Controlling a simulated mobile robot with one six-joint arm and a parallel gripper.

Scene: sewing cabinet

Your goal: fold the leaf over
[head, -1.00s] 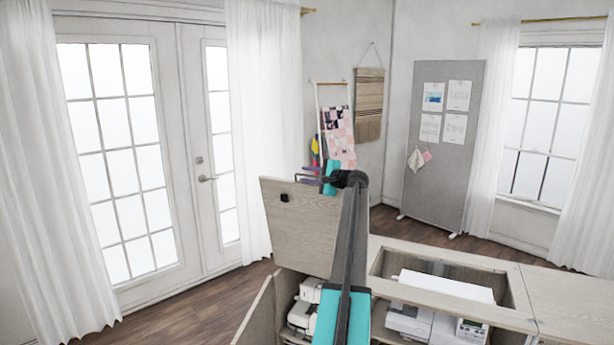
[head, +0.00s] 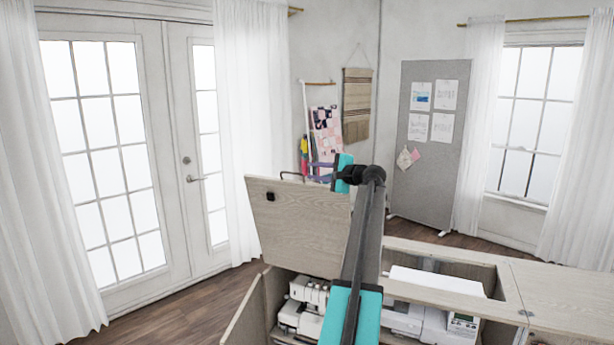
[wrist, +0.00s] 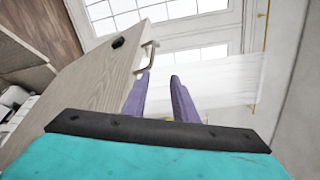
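The wooden leaf (head: 300,228) stands raised and slightly tilted at the left end of the cabinet (head: 560,295). A small black fitting (head: 270,196) is on its face. In the wrist view the leaf (wrist: 95,85) fills the left side, with a metal handle (wrist: 149,56) at its edge. My gripper (wrist: 159,76) has two purple fingers with a gap between them. The handle is just beyond the left fingertip, and I see nothing held. In the head view my gripper (head: 318,178) is at the leaf's top edge, partly hidden by my arm.
Sewing machines (head: 302,308) sit in the open cabinet below the leaf, and a white machine (head: 435,300) is in the well to the right. A cabinet door (head: 243,312) stands open at left. A pinboard (head: 430,140) stands behind. Floor is free at left.

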